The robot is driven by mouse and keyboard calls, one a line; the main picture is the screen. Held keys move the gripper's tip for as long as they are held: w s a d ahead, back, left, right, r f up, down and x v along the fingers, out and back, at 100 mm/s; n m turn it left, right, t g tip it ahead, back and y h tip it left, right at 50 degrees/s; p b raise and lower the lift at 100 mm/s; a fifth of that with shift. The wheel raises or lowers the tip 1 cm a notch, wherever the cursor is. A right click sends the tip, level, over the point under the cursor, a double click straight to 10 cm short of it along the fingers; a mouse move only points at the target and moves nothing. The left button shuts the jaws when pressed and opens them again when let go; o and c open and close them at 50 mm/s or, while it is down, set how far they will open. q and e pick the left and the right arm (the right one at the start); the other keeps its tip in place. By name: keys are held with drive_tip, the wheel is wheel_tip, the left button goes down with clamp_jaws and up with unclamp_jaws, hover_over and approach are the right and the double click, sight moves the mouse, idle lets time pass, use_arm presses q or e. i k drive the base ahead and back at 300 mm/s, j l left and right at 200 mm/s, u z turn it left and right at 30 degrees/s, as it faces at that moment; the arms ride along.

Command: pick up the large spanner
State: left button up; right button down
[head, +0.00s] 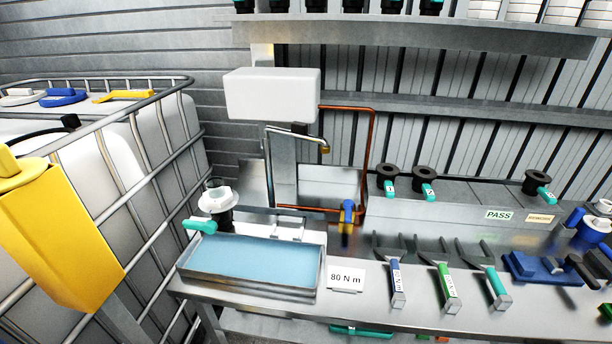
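Three fork-ended spanners lie side by side on the metal bench, jaws away from me. One has a blue handle (396,284), one a green handle (446,288) and one a teal handle (496,286). Their handles carry small white labels, too small to read surely. They look close in size, and I cannot tell for certain which is the large one. They lie apart from each other with nothing on top of them. Neither of my grippers is in view.
A tray of blue liquid (183,268) and an "80 N m" card (345,278) stand left of the spanners. A blue fixture (535,268) is to their right. A caged white tank (70,180) and a yellow block (60,235) fill the left. A shelf (420,37) hangs above.

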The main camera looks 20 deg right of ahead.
sight(503, 301)
drive_tip(key=z, duration=0.5)
drive_tip(key=l+z, duration=0.15)
drive_tip(key=z, duration=0.35)
drive_tip(key=l+z, duration=0.1)
drive_tip(key=z, duration=0.4)
drive_tip(key=l+z, duration=0.1)
drive_tip(key=z, duration=0.4)
